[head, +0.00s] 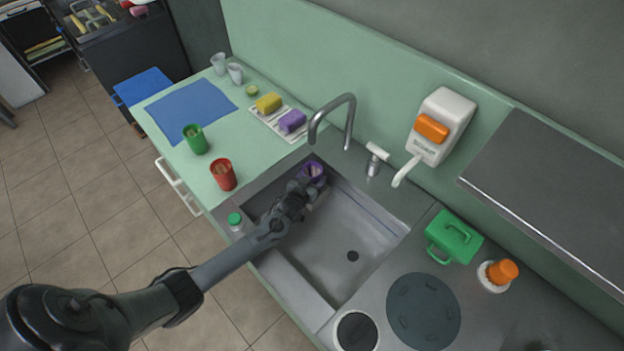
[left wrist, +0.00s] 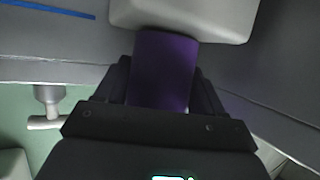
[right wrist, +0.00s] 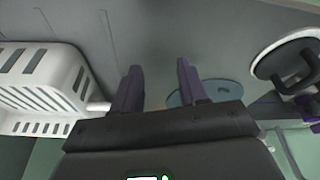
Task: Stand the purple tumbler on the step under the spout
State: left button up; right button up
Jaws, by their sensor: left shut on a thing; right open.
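The purple tumbler (head: 313,171) is at the back left corner of the sink, just below the tip of the curved grey tap spout (head: 313,132). My left gripper (head: 300,187) is shut on it. In the left wrist view the tumbler (left wrist: 163,70) fills the space between the fingers, and its far end meets or overlaps a pale rounded block (left wrist: 188,14). I cannot tell whether this block is the step, or whether the tumbler rests on it. My right gripper (right wrist: 158,85) is open and empty in the right wrist view; it is not in the head view.
The sink basin (head: 345,225) is clear right of my left gripper. A tap lever (head: 376,158) and white wall dispenser (head: 443,115) are right. A white slotted rack (right wrist: 45,80) is near my right gripper.

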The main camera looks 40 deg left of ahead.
pick_arm(q)
jog(key=shift+f, duration=0.1)
pick_arm(e)
jog(key=shift+d, duration=0.1)
pick_arm(q)
jog(key=o, duration=0.6)
jog(key=shift+f, duration=0.1)
pick_arm(e)
jog(key=shift+f, duration=0.15)
pick_arm(q)
jog(key=o, duration=0.4)
jog(key=shift+o, duration=0.2)
jog(key=shift+r, duration=0.2)
jog(key=shift+s+d+r+p, duration=0.15)
jog(key=shift+s+r+p, duration=0.15)
jog(key=shift+s, duration=0.15)
pick_arm(e)
jog(key=shift+r, duration=0.45)
pick_arm(q)
jog(key=p+v, duration=0.2)
jog(key=v, duration=0.9)
pick_arm(e)
jog(key=shift+r, duration=1.25)
